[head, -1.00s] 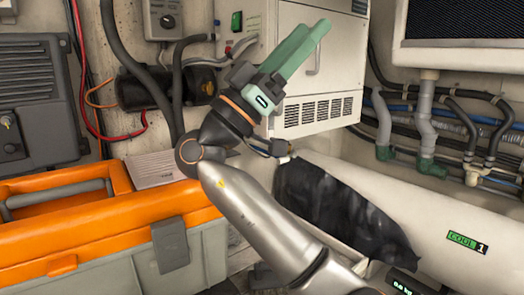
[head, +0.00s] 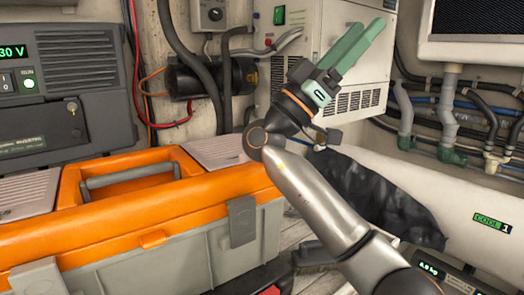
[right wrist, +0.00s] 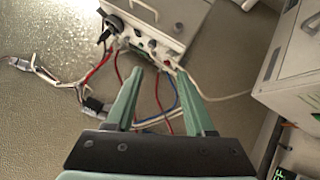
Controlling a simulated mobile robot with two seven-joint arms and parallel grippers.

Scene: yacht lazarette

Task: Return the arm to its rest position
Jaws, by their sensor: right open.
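My right arm (head: 310,195) reaches up from the lower right in the head view, bent at a dark joint. Its right gripper (head: 366,32) has green fingers pointing up and to the right, in front of a white cabinet. In the right wrist view the right gripper (right wrist: 157,75) has its two fingers apart, with nothing held between them. Beyond them is a pale box (right wrist: 160,20) with red, blue and white cables. My left gripper is not in view.
An orange and grey toolbox (head: 140,237) stands at lower left, below a grey electrical unit (head: 60,80). The white cabinet (head: 285,45) is behind my gripper. A black cloth-like thing (head: 385,200) lies beside my forearm. Pipes and hoses (head: 450,110) run along the right wall.

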